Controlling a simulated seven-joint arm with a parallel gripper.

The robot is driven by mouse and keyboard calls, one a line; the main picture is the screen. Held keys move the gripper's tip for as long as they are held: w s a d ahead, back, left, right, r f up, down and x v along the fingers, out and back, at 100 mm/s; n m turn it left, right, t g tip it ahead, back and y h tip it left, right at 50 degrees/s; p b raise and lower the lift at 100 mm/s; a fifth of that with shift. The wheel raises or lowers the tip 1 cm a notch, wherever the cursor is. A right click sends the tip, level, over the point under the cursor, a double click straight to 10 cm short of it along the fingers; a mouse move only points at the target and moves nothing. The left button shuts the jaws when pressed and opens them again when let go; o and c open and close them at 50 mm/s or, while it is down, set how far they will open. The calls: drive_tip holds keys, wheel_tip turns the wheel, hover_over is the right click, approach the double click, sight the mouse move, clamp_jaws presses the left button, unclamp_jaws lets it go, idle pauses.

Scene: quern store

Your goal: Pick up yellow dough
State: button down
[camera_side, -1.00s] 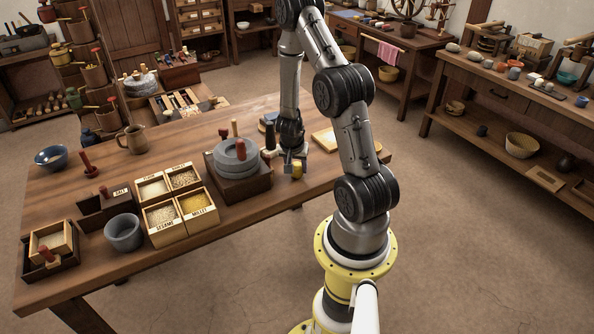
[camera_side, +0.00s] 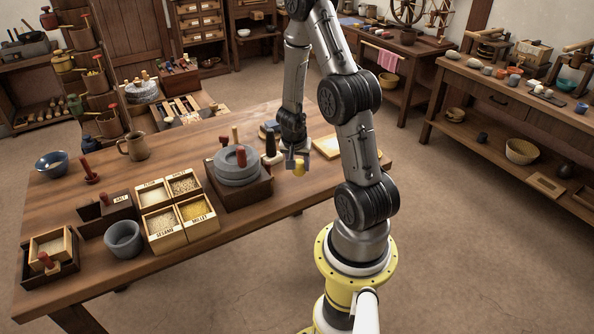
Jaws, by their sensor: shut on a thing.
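The yellow dough (camera_side: 299,170) is a small yellow lump near the right part of the big wooden table (camera_side: 112,183). My gripper (camera_side: 298,164) points down and is shut on it. The upper part of the dough is hidden between the fingers. The dough appears slightly above the tabletop, though the gap is hard to judge from this angle.
A grey stone quern (camera_side: 236,177) in a wooden base stands just left of my gripper, with a dark-handled tool (camera_side: 270,146) beside it. Labelled grain boxes (camera_side: 197,211) and a grey bowl (camera_side: 123,239) stand farther left.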

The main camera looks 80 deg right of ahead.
drive_tip(key=s+a+r, duration=0.7)
drive_tip(key=a+r, duration=0.1)
drive_tip(key=a, duration=0.2)
drive_tip(key=shift+a, duration=0.2)
